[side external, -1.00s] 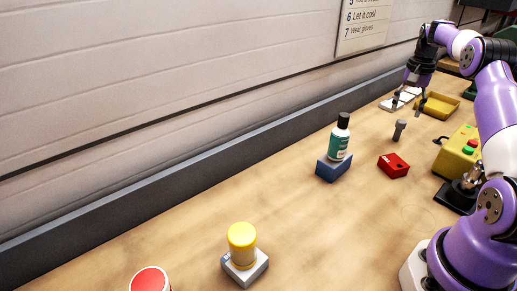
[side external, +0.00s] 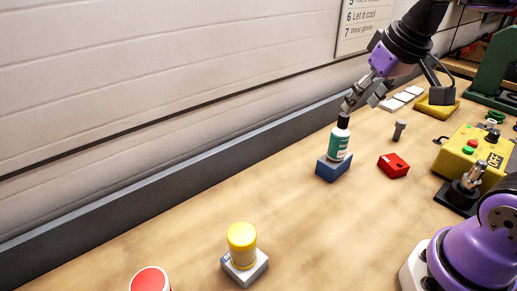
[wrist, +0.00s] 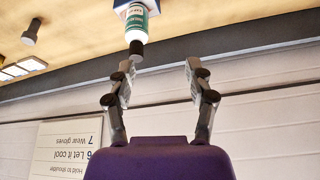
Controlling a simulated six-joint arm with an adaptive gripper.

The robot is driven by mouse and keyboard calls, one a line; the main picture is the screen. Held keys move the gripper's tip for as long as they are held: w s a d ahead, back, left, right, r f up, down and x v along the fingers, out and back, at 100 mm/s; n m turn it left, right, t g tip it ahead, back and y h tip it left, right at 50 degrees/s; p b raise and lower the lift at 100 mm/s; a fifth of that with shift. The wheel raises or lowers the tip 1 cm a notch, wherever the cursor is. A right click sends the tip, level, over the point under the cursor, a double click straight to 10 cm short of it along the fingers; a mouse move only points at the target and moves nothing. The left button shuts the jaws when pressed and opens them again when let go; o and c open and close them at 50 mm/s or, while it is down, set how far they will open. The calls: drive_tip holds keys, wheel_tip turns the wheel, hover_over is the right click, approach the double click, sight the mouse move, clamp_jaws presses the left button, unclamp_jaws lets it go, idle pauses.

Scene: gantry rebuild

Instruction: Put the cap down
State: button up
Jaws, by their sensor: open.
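A white bottle with a green label (side external: 339,144) stands upright on a blue block (side external: 334,169). Its black cap (side external: 343,120) sits on top; the cap also shows in the wrist view (wrist: 136,47). My gripper (side external: 360,104) is open and empty, tilted, just above and to the right of the cap. In the wrist view, my gripper (wrist: 160,65) has its fingers spread, with the cap near the left fingertip rather than centred between them. I cannot tell whether that finger touches the cap.
A red block (side external: 393,165) and a grey bolt-like post (side external: 399,130) stand right of the bottle. A yellow control box (side external: 468,155) and yellow tray (side external: 437,106) are farther right. A yellow-capped jar (side external: 242,240) sits on a grey block in front. The wall runs behind.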

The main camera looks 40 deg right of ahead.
drive_tip(key=s+a+f+n+t, duration=0.1)
drive_tip(key=s+a+f+n, duration=0.1)
drive_tip(key=s+a+f, duration=0.1)
drive_tip(key=shift+s+a+f+n+y, duration=0.4)
drive_tip(key=shift+s+a, duration=0.3)
drive_tip(key=shift+s, duration=0.2)
idle(0.6)
